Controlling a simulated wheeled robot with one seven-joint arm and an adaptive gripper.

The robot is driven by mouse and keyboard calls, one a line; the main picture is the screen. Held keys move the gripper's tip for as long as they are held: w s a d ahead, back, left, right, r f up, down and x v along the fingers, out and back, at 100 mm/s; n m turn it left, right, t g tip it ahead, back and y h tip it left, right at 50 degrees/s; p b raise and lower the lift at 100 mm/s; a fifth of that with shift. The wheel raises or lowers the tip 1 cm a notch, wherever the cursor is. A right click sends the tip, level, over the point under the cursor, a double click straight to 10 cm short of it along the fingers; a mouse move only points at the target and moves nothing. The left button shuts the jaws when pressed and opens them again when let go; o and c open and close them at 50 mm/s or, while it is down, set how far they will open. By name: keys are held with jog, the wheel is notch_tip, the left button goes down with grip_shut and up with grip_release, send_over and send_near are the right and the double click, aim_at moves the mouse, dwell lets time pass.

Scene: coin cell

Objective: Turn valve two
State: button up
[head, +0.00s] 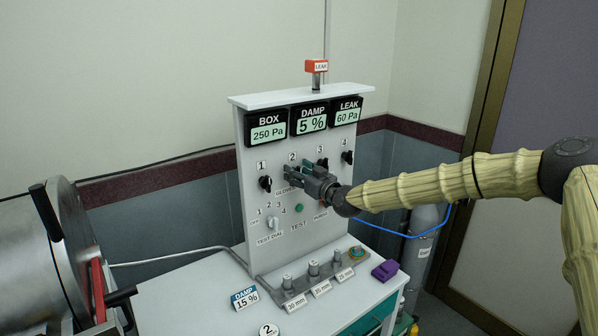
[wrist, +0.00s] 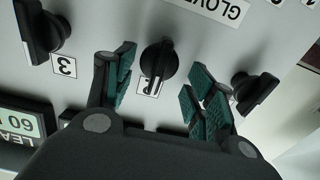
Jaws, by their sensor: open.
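Valve two (wrist: 158,60) is a black knob on the light panel. In the wrist view it sits between my two open fingers, with visible gaps on both sides. Part of a number label shows beside it, not clearly readable. In the head view my gripper (head: 299,170) is at the panel just under the label 2 (head: 292,157) and hides that knob. My gripper (wrist: 163,85) has green-padded fingers and holds nothing. I cannot tell how far the fingertips are from the panel face.
Valve one (head: 265,184) and valve four (head: 347,157) flank the gripper; valve three (wrist: 42,30) is close to one finger. Displays read BOX 250 Pa, DAMP 5 % and LEAK 60 Pa. A test dial (head: 273,223) and green button (head: 299,208) are lower.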

jog(key=shift+w+f, duration=0.7)
jog(key=shift+w, duration=0.05)
jog(key=c, duration=0.4)
jog(key=shift+s+a+r, duration=0.1)
jog(key=shift+s+r, duration=0.05)
jog(key=shift+r, duration=0.1)
jog(key=c, duration=0.6)
